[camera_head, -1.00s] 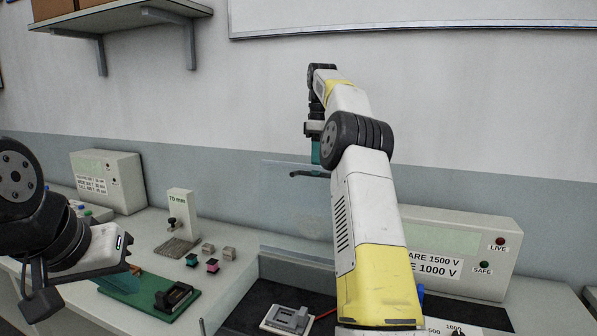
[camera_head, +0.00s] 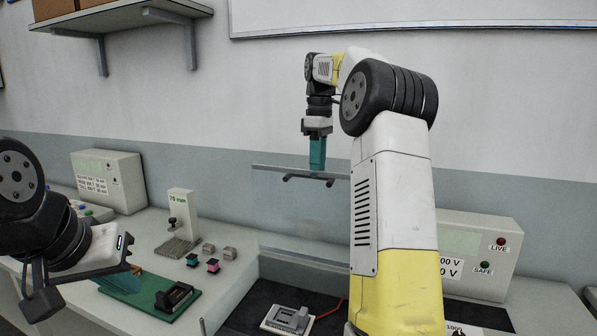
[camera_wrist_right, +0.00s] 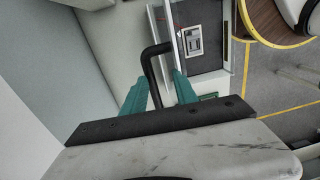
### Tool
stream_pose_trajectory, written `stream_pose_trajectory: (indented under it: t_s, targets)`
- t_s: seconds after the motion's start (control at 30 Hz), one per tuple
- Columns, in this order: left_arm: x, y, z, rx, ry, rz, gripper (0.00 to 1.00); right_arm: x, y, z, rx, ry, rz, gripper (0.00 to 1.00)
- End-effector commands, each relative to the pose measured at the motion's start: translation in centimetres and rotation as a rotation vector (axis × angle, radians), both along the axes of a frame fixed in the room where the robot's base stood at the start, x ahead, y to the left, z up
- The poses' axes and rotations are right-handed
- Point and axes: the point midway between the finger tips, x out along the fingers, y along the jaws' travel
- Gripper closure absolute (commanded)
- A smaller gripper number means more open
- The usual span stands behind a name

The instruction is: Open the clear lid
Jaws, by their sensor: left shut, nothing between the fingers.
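The clear lid (camera_head: 290,215) stands raised, roughly upright, at the back of the dark-floored box in the head view. Its black handle (camera_head: 315,180) is near the top edge, and also shows in the right wrist view (camera_wrist_right: 148,75). My right gripper (camera_head: 317,165) is at the top of the lid by the handle. In the right wrist view its teal fingers (camera_wrist_right: 158,95) are spread with the handle between them; I see a gap, so it does not look clamped. My left gripper (camera_head: 130,268) is shut and empty above the green board at the left.
A grey connector fixture (camera_head: 287,319) sits on the box floor. A tester with LIVE and SAFE lamps (camera_head: 482,245) stands behind right.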

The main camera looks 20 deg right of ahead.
Motion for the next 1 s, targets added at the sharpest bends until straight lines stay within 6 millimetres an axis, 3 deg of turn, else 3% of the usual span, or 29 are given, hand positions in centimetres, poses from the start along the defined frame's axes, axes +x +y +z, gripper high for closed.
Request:
stream_pose_trajectory:
  t_s: [0.2,0.4,0.83,1.0]
  targets:
    - [0.0,0.0,0.0,0.000,0.000,0.000,1.00,-4.2,1.8,0.5,-0.001,0.001,0.001,0.64]
    - [0.0,0.0,0.0,0.000,0.000,0.000,1.00,-6.9,3.0,0.8,0.000,0.000,0.002,0.64]
    - [0.0,0.0,0.0,0.000,0.000,0.000,1.00,-7.8,3.4,0.8,0.001,0.001,0.001,0.64]
    - [0.0,0.0,0.0,0.000,0.000,0.000,1.00,-7.6,3.5,0.9,-0.010,-0.010,0.040,0.97]
